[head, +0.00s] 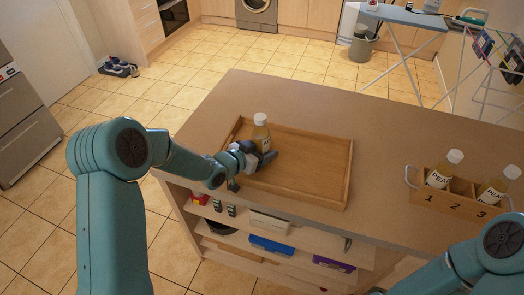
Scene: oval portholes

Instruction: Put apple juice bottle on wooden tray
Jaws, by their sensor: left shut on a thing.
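The apple juice bottle (261,133), with a white cap and pale yellow contents, stands upright at the left part of the wooden tray (335,185). My left gripper (262,158) is shut on its lower part and hides its base, so I cannot tell whether it touches the tray floor. The bottle's label is too small to read. The tray is a shallow rectangle on the island counter and otherwise looks empty. My right arm shows at the lower right, but its gripper is out of view.
A numbered wooden caddy (462,207) on the right of the counter (385,130) holds two bottles, labels starting "PEA". Its middle slot looks empty. Shelves with boxes are below the counter's front edge. The counter behind the tray is clear.

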